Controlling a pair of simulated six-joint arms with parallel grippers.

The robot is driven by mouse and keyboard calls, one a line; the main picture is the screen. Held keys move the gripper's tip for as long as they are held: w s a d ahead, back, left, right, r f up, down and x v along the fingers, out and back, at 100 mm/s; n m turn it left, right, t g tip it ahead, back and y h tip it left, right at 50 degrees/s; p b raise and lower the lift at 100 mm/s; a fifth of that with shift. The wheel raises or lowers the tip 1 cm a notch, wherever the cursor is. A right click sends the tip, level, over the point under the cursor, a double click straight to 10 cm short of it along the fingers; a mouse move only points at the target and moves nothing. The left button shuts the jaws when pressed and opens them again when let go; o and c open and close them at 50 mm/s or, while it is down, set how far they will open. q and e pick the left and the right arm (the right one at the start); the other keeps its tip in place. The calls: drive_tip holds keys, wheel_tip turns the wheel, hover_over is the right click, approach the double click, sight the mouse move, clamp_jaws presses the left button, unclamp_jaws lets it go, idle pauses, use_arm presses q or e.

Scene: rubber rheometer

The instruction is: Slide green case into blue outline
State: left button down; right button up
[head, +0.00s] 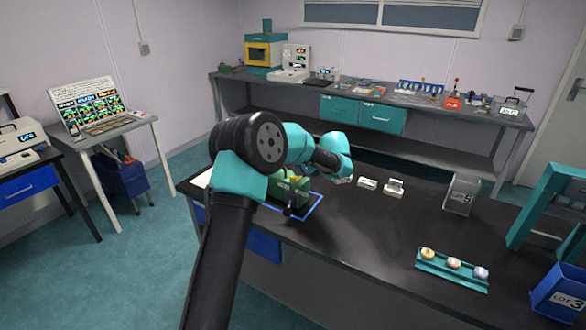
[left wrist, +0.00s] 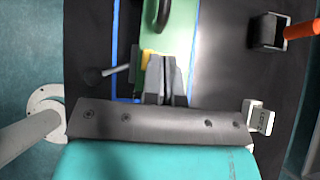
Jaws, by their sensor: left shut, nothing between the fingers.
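The green case (head: 283,187) stands on the black bench, partly hidden behind my left arm in the head view. In the left wrist view the case (left wrist: 178,32) shows a dark handle on top and a small yellow part. The blue outline (head: 316,207) shows on the bench around the case's right and front sides. In the left wrist view, blue lines (left wrist: 114,55) run along both sides of the case, with a wider gap on the left. My left gripper (left wrist: 166,62) is shut and empty, its fingertips close against the near end of the case; contact is unclear. My right gripper is out of view.
Small white blocks (head: 367,183), a LOT 5 bin (head: 461,196), a teal tray (head: 452,272) with several round pieces, a teal frame (head: 535,205) and a blue LOT 3 bin (head: 560,292) stand to the right. The bench middle is clear.

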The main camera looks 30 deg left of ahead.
use_arm(q)
drive_tip(key=v, duration=1)
